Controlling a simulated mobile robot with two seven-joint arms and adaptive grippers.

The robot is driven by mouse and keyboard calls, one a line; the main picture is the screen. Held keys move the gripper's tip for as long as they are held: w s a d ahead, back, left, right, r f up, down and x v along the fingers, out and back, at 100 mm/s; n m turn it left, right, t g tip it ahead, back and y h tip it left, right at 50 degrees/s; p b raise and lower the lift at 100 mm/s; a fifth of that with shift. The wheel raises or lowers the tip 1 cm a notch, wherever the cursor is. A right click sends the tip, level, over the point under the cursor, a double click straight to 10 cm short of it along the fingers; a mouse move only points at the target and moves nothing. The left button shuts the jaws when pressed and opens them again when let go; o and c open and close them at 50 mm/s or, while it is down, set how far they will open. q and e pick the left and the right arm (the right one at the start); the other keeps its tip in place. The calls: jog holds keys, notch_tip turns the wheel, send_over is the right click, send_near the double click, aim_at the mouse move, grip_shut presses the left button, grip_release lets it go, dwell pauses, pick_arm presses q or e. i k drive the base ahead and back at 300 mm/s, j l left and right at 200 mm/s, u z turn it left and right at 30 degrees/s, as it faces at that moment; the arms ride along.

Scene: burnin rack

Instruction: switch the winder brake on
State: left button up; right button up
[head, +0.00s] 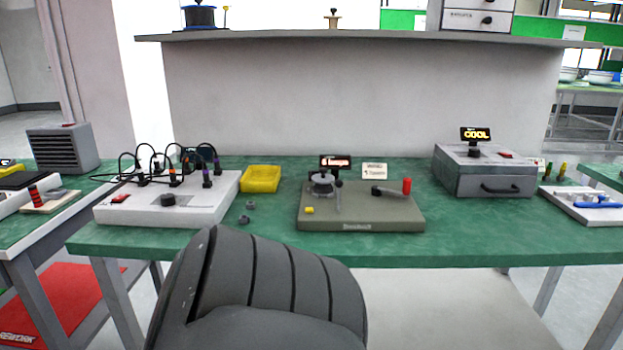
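The winder (360,218) is a flat olive-grey base on the green bench, near the middle of the head view. A grey spool (321,185) stands at its left, with a thin upright lever (338,197) with a dark knob beside it. A small yellow piece (309,210) sits at the front left of the base. A crank with a red handle (407,186) is at the right. A small lit display (335,162) stands behind; its text is unclear. I cannot tell which part is the brake or how it is set. Neither gripper is in view.
A dark grey ribbed shape (285,290), like a chair back, hides part of the bench's front edge. A white box with cables (205,211) and a yellow tray (260,178) are left of the winder. A grey drawer box (460,180) with a "COOL" display is right.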

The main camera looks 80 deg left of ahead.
aim_at(339, 183)
jog(key=u, duration=2.3)
